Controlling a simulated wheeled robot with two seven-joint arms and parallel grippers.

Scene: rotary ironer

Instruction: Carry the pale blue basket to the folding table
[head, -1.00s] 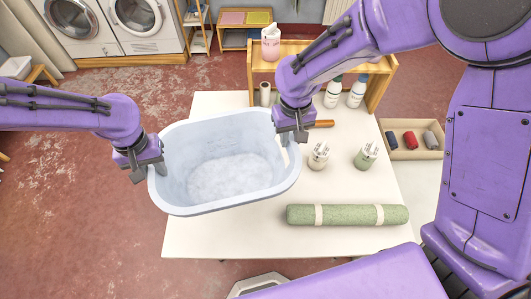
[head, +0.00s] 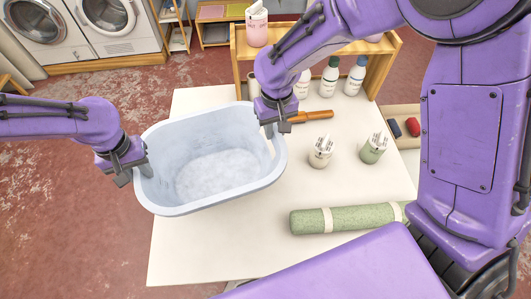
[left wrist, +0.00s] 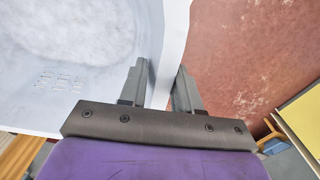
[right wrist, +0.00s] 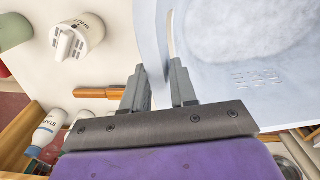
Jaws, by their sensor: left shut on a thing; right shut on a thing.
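The pale blue basket (head: 215,200) is upright over the left part of a white table (head: 240,245), its left end overhanging the table's left edge. Whether it touches the tabletop I cannot tell. My left gripper (head: 140,168) is shut on the basket's left rim; in the left wrist view its fingers (left wrist: 160,88) straddle the basket wall (left wrist: 175,40). My right gripper (head: 273,128) is shut on the right rim; in the right wrist view its fingers (right wrist: 162,85) pinch the wall beside a handle slot. The basket holds whitish, fluffy-looking material or a pale textured bottom.
A green roll (head: 345,219) with pale bands lies at the table's front right. A cream container (head: 321,152) and a green container (head: 373,148) stand behind it. A wooden-handled tool (head: 312,116) lies near my right gripper. A wooden shelf (head: 387,65) with bottles stands at the back.

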